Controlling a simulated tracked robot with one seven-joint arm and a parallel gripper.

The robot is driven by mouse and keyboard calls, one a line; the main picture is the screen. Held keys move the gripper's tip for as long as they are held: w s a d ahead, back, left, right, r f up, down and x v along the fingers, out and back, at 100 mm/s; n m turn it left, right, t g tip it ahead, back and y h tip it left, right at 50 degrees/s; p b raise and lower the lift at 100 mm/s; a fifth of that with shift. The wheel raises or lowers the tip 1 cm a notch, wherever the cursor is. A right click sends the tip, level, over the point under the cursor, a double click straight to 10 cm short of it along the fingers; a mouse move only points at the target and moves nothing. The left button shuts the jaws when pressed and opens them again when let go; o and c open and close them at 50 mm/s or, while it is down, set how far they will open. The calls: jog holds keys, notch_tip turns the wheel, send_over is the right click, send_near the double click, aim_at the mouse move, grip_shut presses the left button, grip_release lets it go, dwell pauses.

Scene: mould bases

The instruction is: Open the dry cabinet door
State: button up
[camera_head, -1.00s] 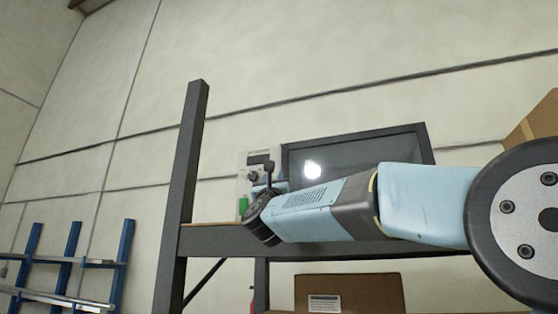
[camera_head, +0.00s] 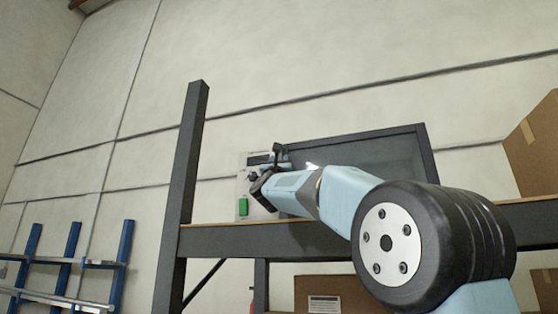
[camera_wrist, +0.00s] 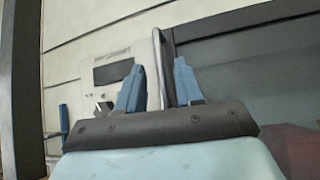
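The dry cabinet stands on the shelf, with a pale control panel (camera_head: 243,185) on the left and a dark-framed glass door (camera_head: 385,165) on the right. The door looks shut. In the wrist view the control panel (camera_wrist: 88,80) shows a dark display and a knob. An upright metal handle bar (camera_wrist: 158,50) runs along the door's left edge. My gripper (camera_wrist: 158,88) has its two blue fingers apart, one on each side of the bar in the picture. Whether the bar is between them in depth I cannot tell. In the head view my gripper (camera_head: 278,152) is small, in front of the cabinet's left part.
A dark shelf post (camera_head: 185,160) rises left of the cabinet, and the shelf beam (camera_head: 260,240) runs below it. Cardboard boxes sit at the right (camera_head: 535,145) and on the lower level (camera_head: 325,303). A blue rack (camera_head: 70,265) stands at the far left.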

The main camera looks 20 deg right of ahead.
jog(key=shift+x, duration=0.9)
jog(key=shift+c, duration=0.3)
grip_shut()
